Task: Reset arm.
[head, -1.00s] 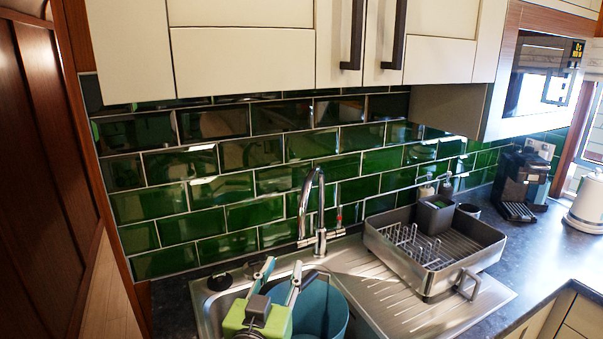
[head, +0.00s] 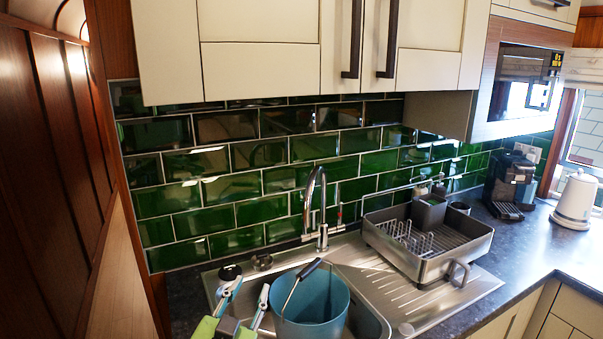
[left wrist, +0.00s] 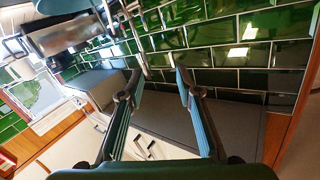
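My left gripper (head: 247,286) is at the bottom of the head view, left of the blue bucket and over the left side of the sink. Its two fingers stand apart with nothing visible between them. The left wrist view shows the same open fingers (left wrist: 158,84) with an empty gap. The blue bucket (head: 318,312) stands in the sink, with its dark-gripped handle (head: 309,268) raised. My right gripper is in neither view.
The steel sink (head: 375,325) has a curved tap (head: 320,205) behind it. A grey dish rack (head: 430,240) stands on the drainer to the right. A coffee machine (head: 510,185) and white kettle (head: 574,200) are further right. Cupboards (head: 260,70) hang above; a wooden wall (head: 50,170) is at left.

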